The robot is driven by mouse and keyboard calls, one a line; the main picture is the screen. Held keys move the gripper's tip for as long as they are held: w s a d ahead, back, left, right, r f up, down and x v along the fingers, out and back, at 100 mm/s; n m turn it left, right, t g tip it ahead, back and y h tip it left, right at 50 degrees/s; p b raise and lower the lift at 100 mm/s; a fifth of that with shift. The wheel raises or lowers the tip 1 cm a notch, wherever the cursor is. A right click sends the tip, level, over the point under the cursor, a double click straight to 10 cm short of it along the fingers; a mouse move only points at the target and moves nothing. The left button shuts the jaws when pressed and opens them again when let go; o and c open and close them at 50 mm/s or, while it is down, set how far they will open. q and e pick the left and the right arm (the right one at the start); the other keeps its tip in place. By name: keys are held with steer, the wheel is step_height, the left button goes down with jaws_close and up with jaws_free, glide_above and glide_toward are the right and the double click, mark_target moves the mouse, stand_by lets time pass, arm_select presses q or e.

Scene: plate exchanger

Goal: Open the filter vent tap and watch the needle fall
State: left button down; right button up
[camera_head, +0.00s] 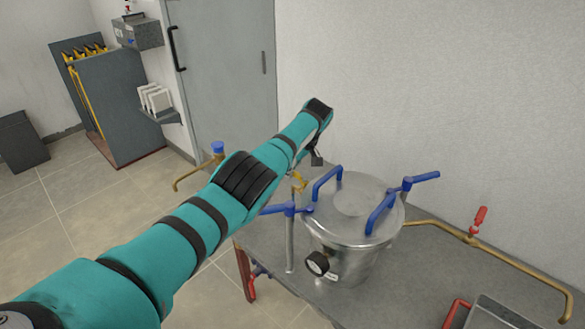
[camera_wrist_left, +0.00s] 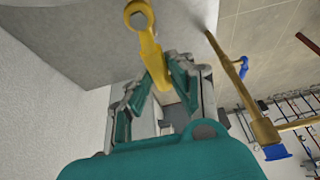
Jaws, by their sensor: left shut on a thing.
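A steel filter pot (camera_head: 338,262) with a lid (camera_head: 352,205) stands on the grey bench. A small black-rimmed gauge (camera_head: 317,263) is on its front; its needle is too small to read. My left gripper (camera_head: 315,155) is beyond the lid's left rim, partly hidden by my arm. In the left wrist view its fingers (camera_wrist_left: 158,88) are shut on a yellow ring-ended handle (camera_wrist_left: 150,48). A bit of yellow (camera_head: 298,182) also shows below the gripper in the head view. Which part is the vent tap is unclear. My right gripper is out of view.
Blue clamp handles (camera_head: 381,213) stick up around the lid. A red-handled tap (camera_head: 479,220) sits on a brass pipe (camera_head: 512,259) at right. A blue-topped brass pipe (camera_head: 195,173) is behind my arm.

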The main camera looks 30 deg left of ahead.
mark_target(302, 179)
arm_select(q)
steer(key=shift+a+r, duration=0.1)
steer(key=shift+a, duration=0.05)
steer(key=c, duration=1.5)
jaws_free()
steer(key=shift+o, duration=0.2)
steer(key=v, duration=1.2)
